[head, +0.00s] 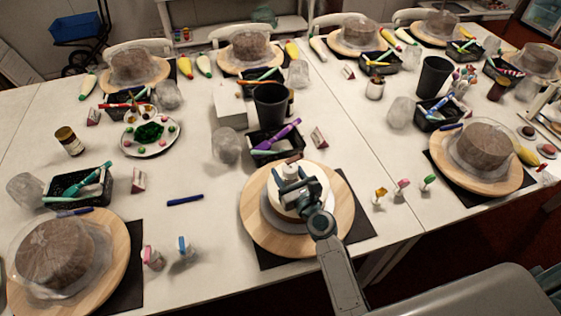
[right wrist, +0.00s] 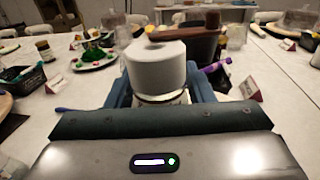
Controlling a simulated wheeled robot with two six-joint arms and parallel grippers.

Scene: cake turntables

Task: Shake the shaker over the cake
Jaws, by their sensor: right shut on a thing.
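My right gripper (head: 303,188) reaches over the round wooden turntable (head: 258,238) at the front middle. It is shut on the shaker. The pale, white-topped cake (head: 277,205) is on the turntable, partly hidden below the gripper. My left gripper is not in view.
A black tray (head: 262,160) with a purple-handled tool and a dark cup (head: 271,104) stand behind the turntable. Small bottles (head: 379,195) stand to its right. A blue pen (head: 185,200) lies to its left on clear table. Covered brown cakes (head: 57,253) stand on other turntables.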

